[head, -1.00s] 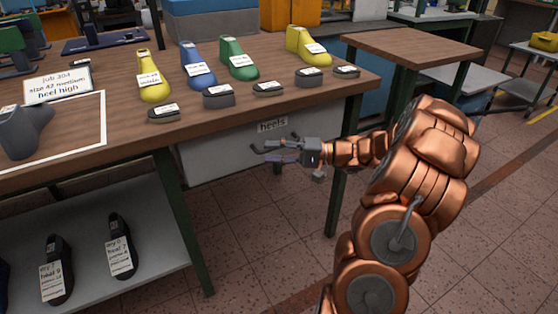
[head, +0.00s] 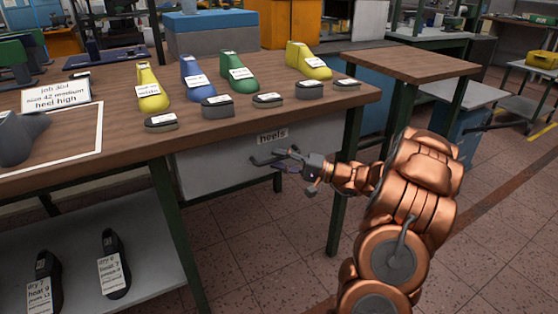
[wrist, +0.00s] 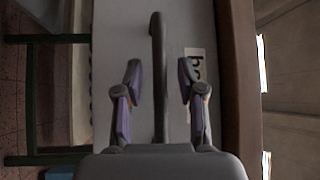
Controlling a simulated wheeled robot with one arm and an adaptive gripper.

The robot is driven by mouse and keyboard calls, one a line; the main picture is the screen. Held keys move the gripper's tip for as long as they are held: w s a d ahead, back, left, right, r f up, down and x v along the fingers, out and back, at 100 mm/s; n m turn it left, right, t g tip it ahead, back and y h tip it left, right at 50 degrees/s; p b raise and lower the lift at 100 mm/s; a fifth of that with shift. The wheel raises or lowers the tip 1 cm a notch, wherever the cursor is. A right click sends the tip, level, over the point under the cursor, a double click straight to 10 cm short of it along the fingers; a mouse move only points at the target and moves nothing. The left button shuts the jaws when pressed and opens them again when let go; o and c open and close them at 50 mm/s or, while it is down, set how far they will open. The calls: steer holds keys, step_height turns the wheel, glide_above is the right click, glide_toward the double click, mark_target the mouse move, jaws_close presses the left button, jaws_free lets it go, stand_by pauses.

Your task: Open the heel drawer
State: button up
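The heel drawer (head: 215,168) is a pale grey front under the wooden bench top, labelled "heels" (head: 272,137). It looks shut. Its dark bar handle (wrist: 158,45) runs up the middle of the wrist view, with part of the label (wrist: 195,75) to its right. My gripper (head: 275,160) is at the drawer front, just below the label. In the wrist view its two fingers (wrist: 158,68) are open, one on each side of the handle, with a gap on both sides. In the head view the gripper partly hides the handle, and contact is not clear.
Yellow, blue and green shoe lasts (head: 238,75) and several dark heel pieces (head: 217,106) stand on the bench (head: 110,118) above the drawer. A bench leg (head: 342,190) is close to my forearm. A lower shelf (head: 150,272) holds dark shoes. The floor in front is clear.

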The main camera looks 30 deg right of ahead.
steer(key=shift+w+a, duration=0.2)
steer(key=shift+w, duration=0.05)
steer(key=shift+c, duration=0.3)
jaws_close()
